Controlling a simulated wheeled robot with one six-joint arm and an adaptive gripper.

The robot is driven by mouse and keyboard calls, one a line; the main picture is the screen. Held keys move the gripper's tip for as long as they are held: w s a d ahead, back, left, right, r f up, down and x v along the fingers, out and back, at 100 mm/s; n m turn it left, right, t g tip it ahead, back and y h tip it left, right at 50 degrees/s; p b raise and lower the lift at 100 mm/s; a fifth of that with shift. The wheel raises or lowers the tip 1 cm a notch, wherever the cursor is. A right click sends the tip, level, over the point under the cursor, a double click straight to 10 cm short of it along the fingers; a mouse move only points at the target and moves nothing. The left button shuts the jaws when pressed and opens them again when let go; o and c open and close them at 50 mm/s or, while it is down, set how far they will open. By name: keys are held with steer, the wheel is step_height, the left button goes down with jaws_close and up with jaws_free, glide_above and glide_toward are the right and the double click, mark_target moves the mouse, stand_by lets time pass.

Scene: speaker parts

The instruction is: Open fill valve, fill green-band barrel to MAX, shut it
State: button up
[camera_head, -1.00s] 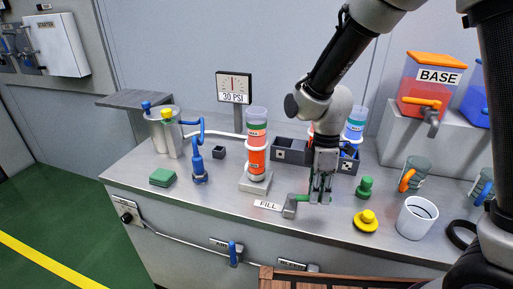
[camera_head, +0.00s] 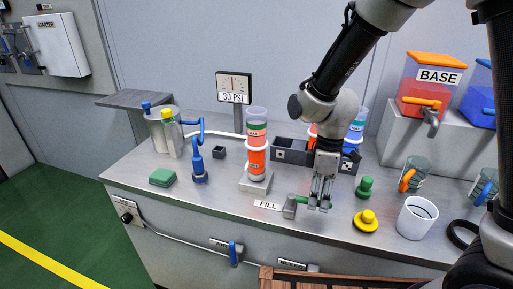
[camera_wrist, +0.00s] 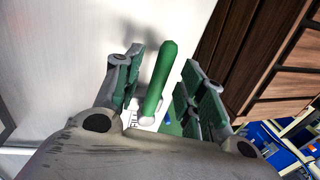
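The fill valve (camera_head: 290,207) is a grey spout with a green handle (camera_head: 302,199) pointing right, beside the FILL label. My gripper (camera_head: 322,206) is around the handle's end. In the wrist view the green handle (camera_wrist: 158,80) lies between the two green-padded fingers of my gripper (camera_wrist: 163,70), with gaps on both sides, so the gripper is open. The green-band barrel (camera_head: 257,141) stands upright on a pale block behind the valve. It is clear, with orange-red content below its green band and a white ring around it; its MAX mark is too small to read.
A blue-band barrel (camera_head: 356,126) stands behind my arm, near dark bins (camera_head: 292,151). A green knob (camera_head: 365,187), a yellow knob (camera_head: 367,221) and a white cup (camera_head: 416,218) sit to the right. A green block (camera_head: 163,177) and blue pump (camera_head: 198,166) are left. The bench's front edge is close.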

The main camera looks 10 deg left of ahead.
steer(key=shift+s+d, duration=0.25)
steer(key=shift+d, duration=1.5)
steer(key=shift+s+d, duration=0.2)
steer(key=shift+d, duration=1.55)
steer(key=shift+r, duration=0.1)
step_height(320, 180, up, 10)
steer(key=w, duration=0.2)
steer(key=s+d+r+m+t, duration=0.3)
steer(key=s+d+r+m, duration=0.2)
steer(key=d+m, duration=0.3)
steer(key=s+d+r+m+t, duration=0.3)
steer(key=s+d+r+m, duration=0.3)
steer(key=d, duration=0.5)
steer(key=shift+s+r+m+t, duration=0.3)
steer(key=shift+r+m, duration=0.4)
steer(key=shift+m, duration=0.3)
steer(key=shift+c, duration=0.4)
